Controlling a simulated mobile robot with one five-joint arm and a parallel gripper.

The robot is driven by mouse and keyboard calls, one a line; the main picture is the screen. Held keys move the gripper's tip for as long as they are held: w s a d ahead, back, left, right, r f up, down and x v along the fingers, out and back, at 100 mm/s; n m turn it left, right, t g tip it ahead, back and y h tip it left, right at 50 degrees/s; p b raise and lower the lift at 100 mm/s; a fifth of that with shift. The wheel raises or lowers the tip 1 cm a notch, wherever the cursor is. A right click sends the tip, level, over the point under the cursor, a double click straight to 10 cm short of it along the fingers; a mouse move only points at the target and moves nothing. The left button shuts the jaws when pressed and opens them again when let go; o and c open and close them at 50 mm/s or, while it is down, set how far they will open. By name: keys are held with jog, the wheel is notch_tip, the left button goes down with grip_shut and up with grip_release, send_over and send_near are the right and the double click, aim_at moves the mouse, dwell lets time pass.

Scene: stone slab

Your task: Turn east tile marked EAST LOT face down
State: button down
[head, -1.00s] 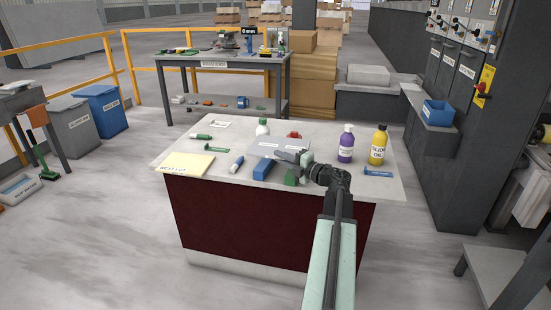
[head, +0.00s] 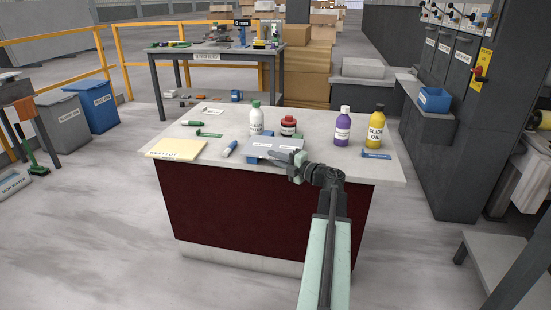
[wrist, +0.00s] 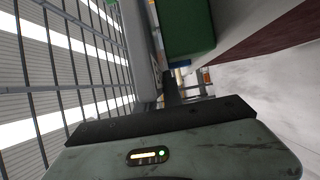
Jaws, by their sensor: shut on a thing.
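A flat grey tile (head: 273,147) with small pale labels, too small to read, is above blue supports near the middle front of the slab. I take it for the east tile. My gripper (head: 297,162) is shut at its right front corner, apparently on the tile edge; the fingers hide the contact. Whether the tile rests on the supports is unclear. In the wrist view a grey surface (wrist: 142,45) runs beside a green block (wrist: 188,25). A yellow tile (head: 177,149) with lettering, apparently WEST LOT, lies at the slab's left front.
A white bottle (head: 256,121) and a red jar (head: 288,127) stand just behind the grey tile. A purple bottle (head: 342,128) and a yellow bottle (head: 376,127) stand to the right. A blue-and-white tube (head: 228,149) lies between the tiles. The right front slab (head: 365,172) is clear.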

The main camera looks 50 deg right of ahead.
jog(key=shift+f, duration=0.3)
jog(key=c, duration=1.4)
grip_release()
jog(key=shift+s, duration=0.1)
jog(key=s, duration=0.7)
jog(key=shift+s+d, duration=0.3)
jog(key=shift+s, duration=0.05)
